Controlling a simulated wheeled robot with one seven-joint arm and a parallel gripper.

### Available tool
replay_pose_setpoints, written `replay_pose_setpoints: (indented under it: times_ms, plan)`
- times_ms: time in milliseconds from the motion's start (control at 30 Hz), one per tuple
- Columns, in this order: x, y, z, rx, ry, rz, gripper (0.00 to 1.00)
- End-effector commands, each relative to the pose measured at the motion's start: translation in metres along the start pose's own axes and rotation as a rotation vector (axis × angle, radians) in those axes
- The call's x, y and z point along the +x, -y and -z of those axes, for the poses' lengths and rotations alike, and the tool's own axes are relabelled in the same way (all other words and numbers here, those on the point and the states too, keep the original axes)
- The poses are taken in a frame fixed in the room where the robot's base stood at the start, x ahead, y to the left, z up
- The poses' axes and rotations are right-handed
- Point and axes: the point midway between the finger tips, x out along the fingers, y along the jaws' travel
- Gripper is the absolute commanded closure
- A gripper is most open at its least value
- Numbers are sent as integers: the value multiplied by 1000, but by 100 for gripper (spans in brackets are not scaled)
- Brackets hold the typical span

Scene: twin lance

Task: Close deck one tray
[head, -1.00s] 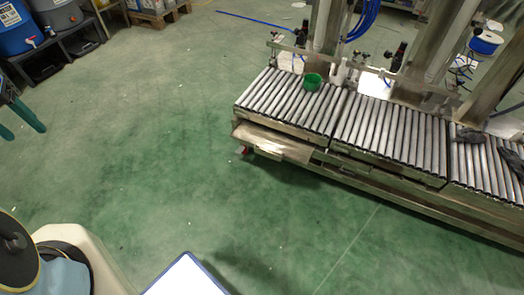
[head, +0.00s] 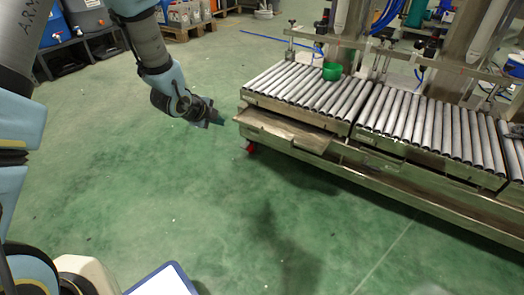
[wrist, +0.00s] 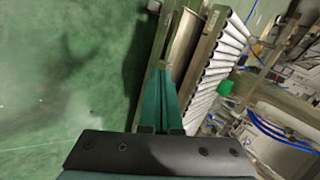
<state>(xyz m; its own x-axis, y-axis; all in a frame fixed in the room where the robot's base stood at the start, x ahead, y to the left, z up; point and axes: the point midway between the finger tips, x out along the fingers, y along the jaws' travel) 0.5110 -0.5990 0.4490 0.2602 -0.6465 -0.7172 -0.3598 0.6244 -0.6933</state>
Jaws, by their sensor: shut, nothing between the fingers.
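The deck one tray (head: 285,131) is a metal tray under the leftmost roller deck (head: 305,90) of the conveyor. It sticks out past the deck's front side in the head view. My gripper (head: 219,119) is shut and empty, just left of the tray's left end and slightly apart from it in the head view. In the wrist view my green fingers (wrist: 171,78) are together, and the tray (wrist: 186,45) shows just beyond their tips. Whether the tips touch the tray's edge cannot be told. The tray's inner part is hidden under the rollers.
A green cup (head: 332,72) stands on the rollers of the left deck. More roller decks (head: 430,125) continue to the right. A red caster (head: 251,148) is under the frame's left end. The green floor (head: 170,190) in front is clear. Blue containers (head: 50,25) stand at the back left.

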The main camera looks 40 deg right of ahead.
Motion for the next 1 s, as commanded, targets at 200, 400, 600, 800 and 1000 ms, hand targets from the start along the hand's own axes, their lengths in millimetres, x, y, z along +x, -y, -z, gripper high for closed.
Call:
replay_pose_setpoints:
  times_ms: [200,400,600,800,1000]
  plan:
    - [48,-20,40,176,-87,44,100]
    - [64,-20,44,193,-95,48,100]
    - [102,-21,48,190,-95,48,100]
    - [143,-19,52,189,-94,48,100]
    - [166,0,56,189,-93,51,100]
